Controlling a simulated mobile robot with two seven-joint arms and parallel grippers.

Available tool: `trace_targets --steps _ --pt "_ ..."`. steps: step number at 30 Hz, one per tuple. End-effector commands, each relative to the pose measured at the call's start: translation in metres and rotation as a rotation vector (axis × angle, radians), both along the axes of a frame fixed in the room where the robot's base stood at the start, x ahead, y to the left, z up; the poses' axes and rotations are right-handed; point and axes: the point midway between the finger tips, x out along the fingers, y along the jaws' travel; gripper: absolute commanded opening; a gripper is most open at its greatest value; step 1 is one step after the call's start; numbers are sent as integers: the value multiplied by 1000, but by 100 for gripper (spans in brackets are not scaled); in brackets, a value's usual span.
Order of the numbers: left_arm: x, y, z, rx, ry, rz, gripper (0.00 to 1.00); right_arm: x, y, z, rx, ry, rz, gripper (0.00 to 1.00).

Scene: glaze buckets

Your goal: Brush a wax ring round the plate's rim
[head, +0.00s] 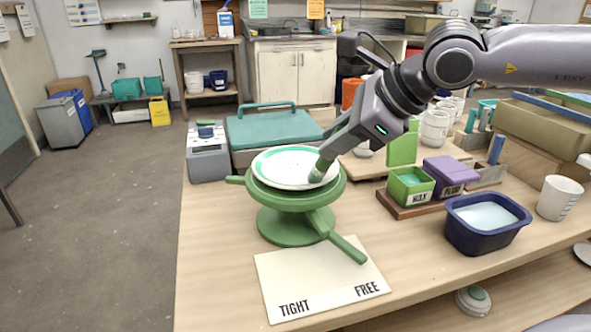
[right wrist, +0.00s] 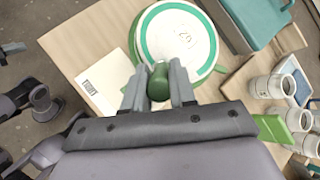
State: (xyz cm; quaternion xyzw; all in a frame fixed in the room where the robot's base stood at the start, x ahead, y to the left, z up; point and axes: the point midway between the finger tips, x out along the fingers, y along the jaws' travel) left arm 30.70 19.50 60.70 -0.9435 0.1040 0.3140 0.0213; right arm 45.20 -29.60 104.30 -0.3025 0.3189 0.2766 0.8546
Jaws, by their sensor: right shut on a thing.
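The white plate (head: 270,169) lies on a green turntable stand (head: 290,228) on the bench. A green ring shows along its rim in the head view; in the right wrist view the plate (right wrist: 180,42) carries a green band and a small mark near its middle. My right gripper (head: 328,152) is shut on a green brush (head: 318,172), which is tilted with its lower end at the plate's right rim. In the right wrist view the brush (right wrist: 158,82) sits between the fingers; its tip is hidden. The green wax pot (head: 410,196) stands right of the stand.
A purple-lidded box (head: 452,170) stands beside the wax pot. A blue basin of pale liquid (head: 447,235) and a white cup (head: 559,199) are at the right. A card reading TIGHT and FREE (head: 300,270) lies under the stand's green lever (head: 345,245). A grey scale (head: 207,160) stands left.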

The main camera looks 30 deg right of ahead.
Motion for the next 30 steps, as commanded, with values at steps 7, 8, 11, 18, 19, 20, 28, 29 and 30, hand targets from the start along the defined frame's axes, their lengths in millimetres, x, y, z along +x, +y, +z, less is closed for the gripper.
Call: trace_targets --steps 7,8,11,18,19,20,28,29,30 --pt "0 0 5 0 0 0 0 2 0 7 0 -1 -1 0" --pt "0 0 7 0 0 0 0 3 0 9 -1 0 -1 0" --pt "0 0 12 0 0 0 0 6 0 16 -1 1 0 0" --pt "0 0 23 0 0 0 0 12 1 33 0 0 0 0" --pt "0 0 23 0 0 0 0 13 1 33 1 0 0 0" --pt "0 0 23 0 0 0 0 13 1 34 1 0 0 0" --pt "0 0 33 0 0 0 0 13 1 50 -1 -2 0 0" --pt "0 0 35 0 0 0 0 13 1 53 0 -2 0 0" --pt "0 0 38 0 0 0 0 13 1 57 0 -2 0 0"
